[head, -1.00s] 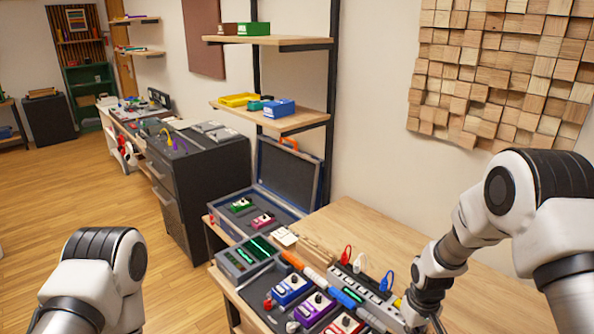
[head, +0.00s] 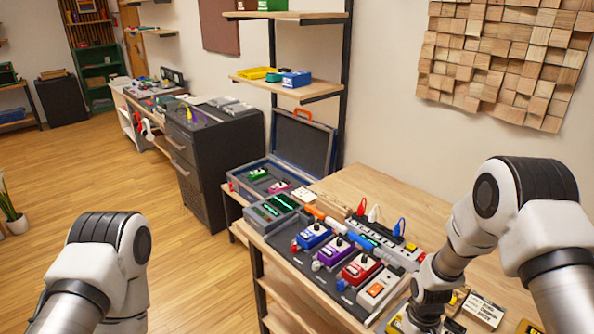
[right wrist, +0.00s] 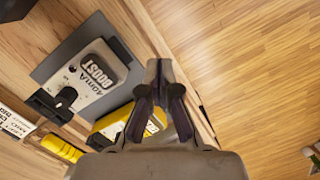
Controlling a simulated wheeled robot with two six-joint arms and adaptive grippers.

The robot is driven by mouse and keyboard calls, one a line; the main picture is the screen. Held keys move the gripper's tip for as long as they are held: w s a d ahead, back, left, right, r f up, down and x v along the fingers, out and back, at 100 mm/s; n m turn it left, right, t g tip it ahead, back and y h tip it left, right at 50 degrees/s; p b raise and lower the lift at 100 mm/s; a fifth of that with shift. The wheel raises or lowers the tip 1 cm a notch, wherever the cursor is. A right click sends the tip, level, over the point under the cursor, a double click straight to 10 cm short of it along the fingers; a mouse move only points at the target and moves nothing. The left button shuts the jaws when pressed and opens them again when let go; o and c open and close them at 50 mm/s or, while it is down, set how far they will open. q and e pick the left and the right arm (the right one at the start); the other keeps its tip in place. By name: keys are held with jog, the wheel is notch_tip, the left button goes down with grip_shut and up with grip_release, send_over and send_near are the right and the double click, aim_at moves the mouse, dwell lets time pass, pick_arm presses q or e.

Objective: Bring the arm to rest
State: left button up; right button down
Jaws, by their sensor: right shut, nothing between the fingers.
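My right arm comes in from the right in the head view and bends down to the near edge of the wooden table (head: 350,186). Its fingers are not clear there, at the bottom of the picture. In the right wrist view my right gripper (right wrist: 158,66) is shut and empty, its fingertips together near the table edge.
Blue (head: 313,235), purple (head: 336,250) and red (head: 361,269) pedals stand in a row beside a power strip (head: 385,240) with plugs. An open case (head: 303,140) sits at the far end of the table.

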jog(key=s+a+f+m+t+b, duration=0.1)
jog(key=s+f, duration=0.4)
jog(key=s, duration=0.7)
jog(key=s+f+m+b, duration=0.1)
jog(key=s+f+b, duration=0.2)
jog(key=s, duration=0.9)
notch_tip(320, 180, down, 3)
jog(key=shift+a+r+m+t, duration=0.1)
jog(key=shift+a+m+t, duration=0.25)
jog(key=shift+m+t, duration=0.05)
jog(key=shift+s, duration=0.1)
